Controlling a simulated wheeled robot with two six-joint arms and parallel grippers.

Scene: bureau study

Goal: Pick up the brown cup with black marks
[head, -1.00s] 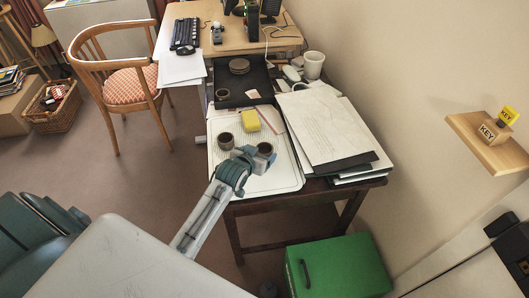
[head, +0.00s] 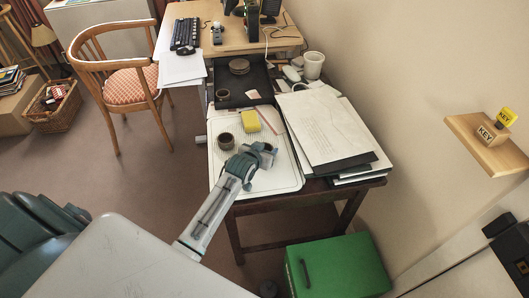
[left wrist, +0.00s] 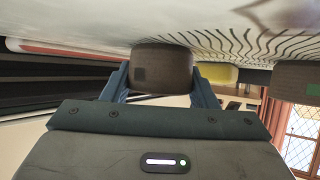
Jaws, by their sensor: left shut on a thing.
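A brown cup (left wrist: 161,70) with a dark square mark on its side sits between the two fingers of my left gripper in the left wrist view. My left gripper (head: 262,151) is shut on this cup, which is mostly hidden behind the gripper (head: 270,147) in the head view. The cup is at the white tray's surface; I cannot tell whether it is clear of it. A second brown cup (head: 226,141) stands on the tray to the left. In the left wrist view, a brown cup with a green mark (left wrist: 297,82) is at the right edge. My right gripper is not in view.
The white tray (head: 282,180) also holds a yellow sponge (head: 251,121). Another dark cup (head: 223,96) stands behind on the black tray. A paper stack (head: 320,125) lies close on the right. A green cabinet (head: 340,266) stands below the table's front.

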